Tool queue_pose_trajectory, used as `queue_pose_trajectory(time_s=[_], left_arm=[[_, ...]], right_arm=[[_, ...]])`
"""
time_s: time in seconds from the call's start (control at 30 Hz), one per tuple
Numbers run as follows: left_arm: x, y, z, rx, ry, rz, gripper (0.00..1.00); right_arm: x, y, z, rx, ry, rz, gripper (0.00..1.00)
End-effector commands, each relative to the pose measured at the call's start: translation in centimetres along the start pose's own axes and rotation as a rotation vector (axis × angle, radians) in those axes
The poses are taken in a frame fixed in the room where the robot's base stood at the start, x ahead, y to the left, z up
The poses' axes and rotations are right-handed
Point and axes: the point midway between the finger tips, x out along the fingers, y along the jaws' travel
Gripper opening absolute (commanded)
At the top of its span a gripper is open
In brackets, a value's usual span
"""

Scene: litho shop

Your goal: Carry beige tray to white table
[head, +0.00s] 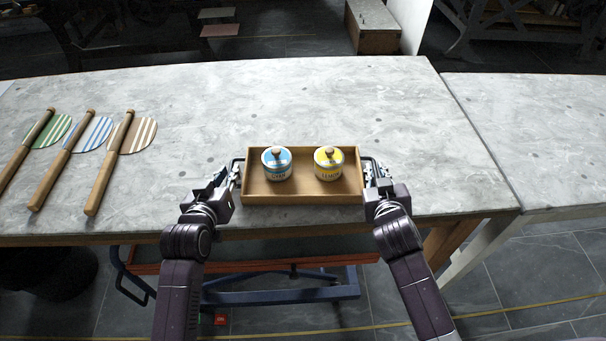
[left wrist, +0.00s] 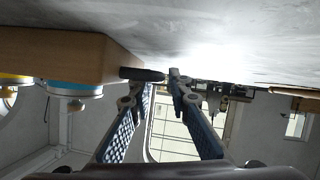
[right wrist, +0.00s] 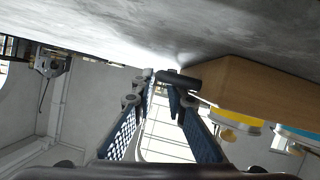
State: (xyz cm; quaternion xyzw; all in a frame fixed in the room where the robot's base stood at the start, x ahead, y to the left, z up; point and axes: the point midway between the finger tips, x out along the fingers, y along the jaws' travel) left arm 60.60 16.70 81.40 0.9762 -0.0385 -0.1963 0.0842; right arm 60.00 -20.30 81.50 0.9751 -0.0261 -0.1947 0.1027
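The beige tray (head: 303,198) sits on the grey stone-topped table, near its front edge. It holds a blue-labelled tin (head: 277,165) and a yellow-labelled tin (head: 328,165), both upright with knobbed lids. My left gripper (head: 228,180) is at the dark handle on the tray's left end. My right gripper (head: 376,178) is at the handle on the right end. In the left wrist view the fingers (left wrist: 163,78) straddle the handle closely. The right wrist view shows the right fingers (right wrist: 161,80) likewise. Whether either pair is clamped is unclear. No white table is clearly identifiable.
Three wooden-handled paddles (head: 103,175) with striped round ends lie at left on the grey table (head: 250,100). A second pale table (head: 530,130) adjoins at right across a narrow seam. A blue frame (head: 280,285) stands below the front edge. The surface behind the tray is clear.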

Motion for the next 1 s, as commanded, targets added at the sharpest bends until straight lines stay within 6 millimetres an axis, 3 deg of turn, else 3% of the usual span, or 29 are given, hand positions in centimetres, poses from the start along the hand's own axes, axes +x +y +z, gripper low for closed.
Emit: queue_pose_trajectory(time_s=[0.2, 0.53, 0.63, 0.7, 1.0], left_arm=[[1.0, 0.0, 0.0, 0.0, 0.0, 0.0, 0.17], [1.1, 0.0, 0.0, 0.0, -0.001, 0.0, 0.17], [1.1, 0.0, 0.0, 0.0, -0.001, 0.0, 0.06], [1.1, 0.0, 0.0, 0.0, -0.001, 0.0, 0.0], [1.1, 0.0, 0.0, 0.0, -0.001, 0.0, 0.0]], right_arm=[[1.5, 0.0, 0.0, 0.0, -0.001, 0.0, 0.13], [1.7, 0.0, 0.0, 0.0, -0.001, 0.0, 0.13], [1.7, 0.0, 0.0, 0.0, -0.001, 0.0, 0.02], [1.7, 0.0, 0.0, 0.0, -0.001, 0.0, 0.0], [1.7, 0.0, 0.0, 0.0, -0.001, 0.0, 0.0]])
